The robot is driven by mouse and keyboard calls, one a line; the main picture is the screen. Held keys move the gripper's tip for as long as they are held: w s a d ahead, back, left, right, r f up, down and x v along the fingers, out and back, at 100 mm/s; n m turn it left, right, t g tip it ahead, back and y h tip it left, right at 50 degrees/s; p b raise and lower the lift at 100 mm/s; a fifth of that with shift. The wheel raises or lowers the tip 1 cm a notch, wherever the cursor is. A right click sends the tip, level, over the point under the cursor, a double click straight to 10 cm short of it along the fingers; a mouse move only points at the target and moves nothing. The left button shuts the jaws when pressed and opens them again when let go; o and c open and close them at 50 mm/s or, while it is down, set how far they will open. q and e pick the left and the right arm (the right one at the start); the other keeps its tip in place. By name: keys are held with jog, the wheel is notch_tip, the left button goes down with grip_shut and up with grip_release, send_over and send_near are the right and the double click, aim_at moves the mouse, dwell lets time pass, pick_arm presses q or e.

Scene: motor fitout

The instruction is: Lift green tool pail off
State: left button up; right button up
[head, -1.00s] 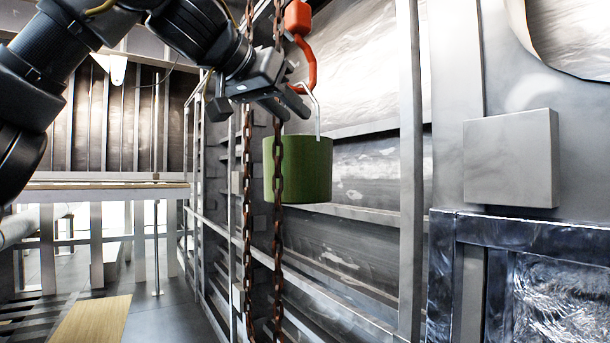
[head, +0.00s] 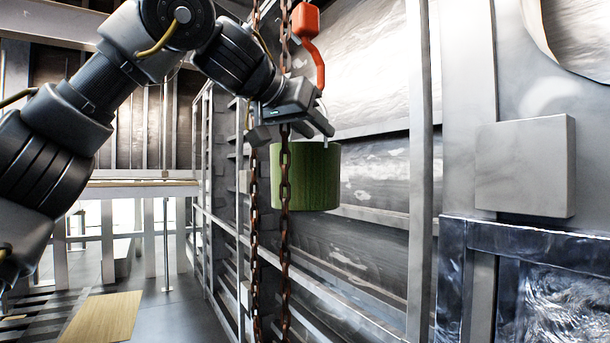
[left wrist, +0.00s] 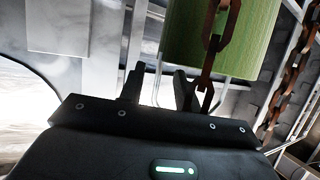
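The green tool pail (head: 318,178) hangs upright below the red hook (head: 305,22) in the head view. In the left wrist view its green side (left wrist: 258,40) fills the upper right. My left gripper (head: 293,132) is just above the pail, below the hook, with its fingers apart. In the left wrist view the two fingers (left wrist: 158,90) show a gap between them, with part of the pail's thin wire handle (left wrist: 157,75) close to that gap. Most of the handle is hidden behind the gripper in the head view. My right gripper is in neither view.
Two rusty chains (head: 285,240) hang in front of the pail and close to my left gripper; one crosses the pail's face. A grey metal wall with upright posts (head: 420,170) stands behind. A grey box (head: 525,165) sticks out at the right.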

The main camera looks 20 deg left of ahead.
aim_at(324, 137)
pick_arm(q)
jog(key=p+x, duration=0.1)
jog(key=x, duration=0.3)
jog(key=shift+p, duration=0.3)
jog(key=shift+w+f, duration=0.1)
jog(key=shift+w, duration=0.15)
jog(key=shift+s, duration=0.25)
jog(key=shift+c, duration=0.7)
jog(key=c, duration=0.5)
jog(key=shift+w, duration=0.1)
grip_shut()
